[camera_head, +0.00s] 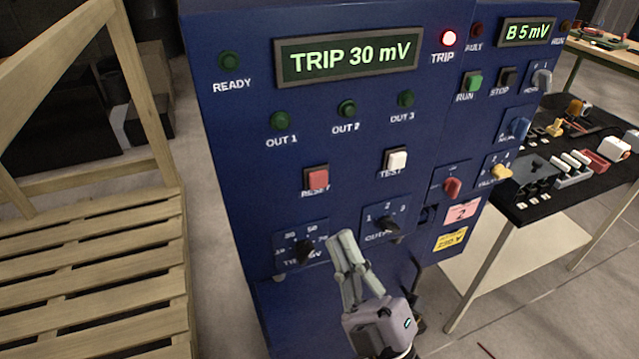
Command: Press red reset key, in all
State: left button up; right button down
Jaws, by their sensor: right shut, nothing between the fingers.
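The red reset key (317,179) is a square button on the blue panel (240,130), left of the white test key (397,160). My right gripper (343,240) is shut and empty. Its fingertips point up, below and a little right of the red key, in front of the lower panel between two black rotary knobs. In the picture it is apart from the red key. I cannot tell whether it touches the panel. The display (348,57) reads "TRIP 30 mV", and the TRIP lamp (449,38) is lit red. My left gripper is not in view.
Left knob (305,249) and right knob (388,224) flank my fingers. A red switch (452,187) and more keys are further right. A wooden pallet structure (90,270) stands left. A black-topped table (530,205) with small parts stands right. Bare floor shows between pallet and panel.

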aim_at(318, 180)
jog(key=shift+s+d+r+y, duration=0.1)
jog(key=shift+s+r+y, duration=0.25)
jog(key=shift+r, duration=0.4)
jog(key=w+a+b, duration=0.1)
jog(key=w+a, duration=0.1)
jog(key=w, duration=0.6)
jog(key=shift+w+a, duration=0.15)
jog(key=shift+a, duration=0.2)
jog(key=shift+w, duration=0.1)
dwell(0.9)
jog(key=shift+w+a, duration=0.15)
jog(key=shift+w, duration=0.15)
